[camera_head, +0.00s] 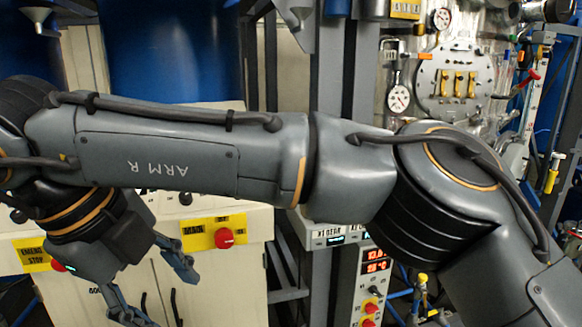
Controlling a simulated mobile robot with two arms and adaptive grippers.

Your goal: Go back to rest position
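My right arm (190,155), marked ARM R, comes in from the lower right and stretches across the middle of the view to the left edge. There it bends down to my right gripper (172,297) at the lower left. The two fingers are spread apart with nothing between them. The gripper is in front of a cream cabinet, with a clear look at both fingers. My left gripper is not in view.
The cream cabinet (225,290) carries a red knob (224,238) on a yellow plate close to the gripper. A control panel with red displays (375,260) stands below the arm. A metal vessel with gauges (455,80) and blue drums (165,50) are behind.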

